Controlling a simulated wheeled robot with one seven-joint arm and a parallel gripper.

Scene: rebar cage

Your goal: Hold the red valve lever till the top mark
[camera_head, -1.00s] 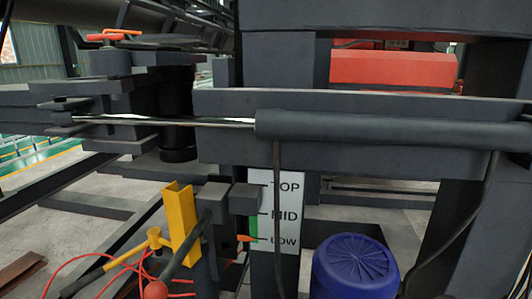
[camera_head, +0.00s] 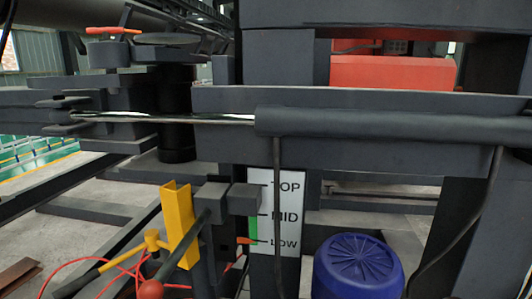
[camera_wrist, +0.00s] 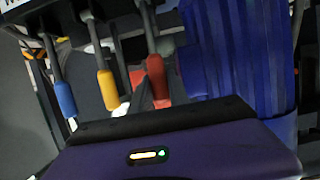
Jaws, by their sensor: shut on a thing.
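The red valve lever (camera_wrist: 157,78) shows in the wrist view, hanging beside a yellow lever (camera_wrist: 108,90) and a blue lever (camera_wrist: 65,98). My gripper (camera_wrist: 160,106) is at the lower end of the red lever and shut on it; its purple body hides the fingertips and the grip itself. In the head view a white gauge board (camera_head: 288,218) reads TOP, MID and LOW from top to bottom. Its orange pointer (camera_head: 245,240) stands level with LOW. A green strip (camera_head: 253,229) lies between MID and LOW. My gripper is not visible in the head view.
A blue ribbed drum (camera_head: 358,268) stands right of the gauge board. A grey hydraulic cylinder (camera_head: 380,127) runs across above the board. A yellow bracket (camera_head: 177,224) and red cables (camera_head: 85,262) are at the lower left. Dark beams surround the area.

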